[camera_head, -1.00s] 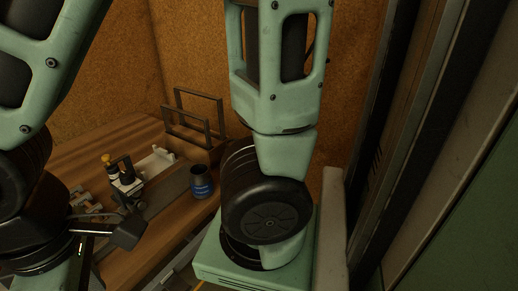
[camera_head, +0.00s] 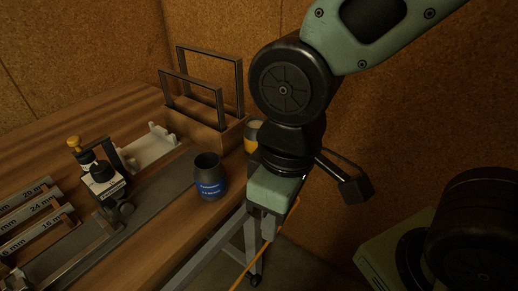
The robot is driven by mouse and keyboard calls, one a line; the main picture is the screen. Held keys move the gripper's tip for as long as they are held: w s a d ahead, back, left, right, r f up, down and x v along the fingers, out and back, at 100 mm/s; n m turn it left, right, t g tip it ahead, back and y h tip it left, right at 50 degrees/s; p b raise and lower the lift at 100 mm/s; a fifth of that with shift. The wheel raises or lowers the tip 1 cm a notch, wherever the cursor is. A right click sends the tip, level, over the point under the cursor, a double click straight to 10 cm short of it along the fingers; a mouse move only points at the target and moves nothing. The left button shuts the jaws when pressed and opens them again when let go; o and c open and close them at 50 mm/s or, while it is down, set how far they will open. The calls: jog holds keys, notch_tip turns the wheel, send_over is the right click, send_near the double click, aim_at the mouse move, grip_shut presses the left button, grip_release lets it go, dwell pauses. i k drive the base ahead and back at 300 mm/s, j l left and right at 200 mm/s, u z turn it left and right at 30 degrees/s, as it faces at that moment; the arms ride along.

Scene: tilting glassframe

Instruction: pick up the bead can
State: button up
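A dark open-topped can with a blue label (camera_head: 211,178) stands upright on the wooden bench near its front edge. A second can with a yellow label (camera_head: 250,138) stands behind it, partly hidden by my arm. My gripper (camera_head: 268,232) hangs to the right of the blue-labelled can, just off the bench's front edge, pointing down. It touches neither can as far as I can see. Its fingers are small and seen from behind, so their opening does not show.
A wooden box with two dark upright frames (camera_head: 207,120) stands behind the cans. A small instrument with a yellow knob (camera_head: 100,175) and a white bracket (camera_head: 152,148) stand to the left. Labelled size racks (camera_head: 35,220) lie at far left. A cork wall (camera_head: 400,130) closes the back.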

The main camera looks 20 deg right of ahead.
aim_at(254, 124)
jog(key=k+j+u, duration=0.15)
jog(key=u, duration=1.85)
jog(key=z, duration=2.05)
jog(key=k+j+u, duration=0.2)
jog(key=u, duration=0.15)
